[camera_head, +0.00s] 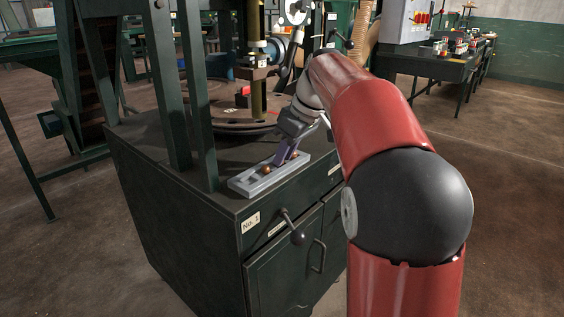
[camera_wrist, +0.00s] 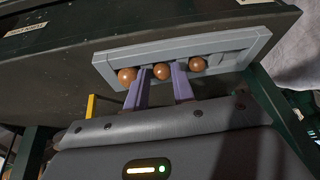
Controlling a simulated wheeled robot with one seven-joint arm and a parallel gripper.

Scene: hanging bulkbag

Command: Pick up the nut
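Three round brown nuts lie in a row in a shallow grey tray (camera_wrist: 110,60) on the dark green cabinet. In the wrist view they are the left nut (camera_wrist: 127,75), the middle nut (camera_wrist: 161,71) and the right nut (camera_wrist: 197,64). My gripper (camera_wrist: 161,69) has two purple fingers, spread apart, with their tips down at the tray on either side of the middle nut. I cannot tell whether a finger touches it. In the head view my gripper (camera_head: 281,161) reaches down over the tray (camera_head: 243,184) and partly hides the row; one nut (camera_head: 266,170) shows to its left.
The tray sits near the front edge of the cabinet top (camera_head: 165,150). A green machine post (camera_head: 199,90) stands left of it, and a round dark plate (camera_head: 235,113) lies behind. A lever handle (camera_head: 292,229) sticks out of the cabinet front.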

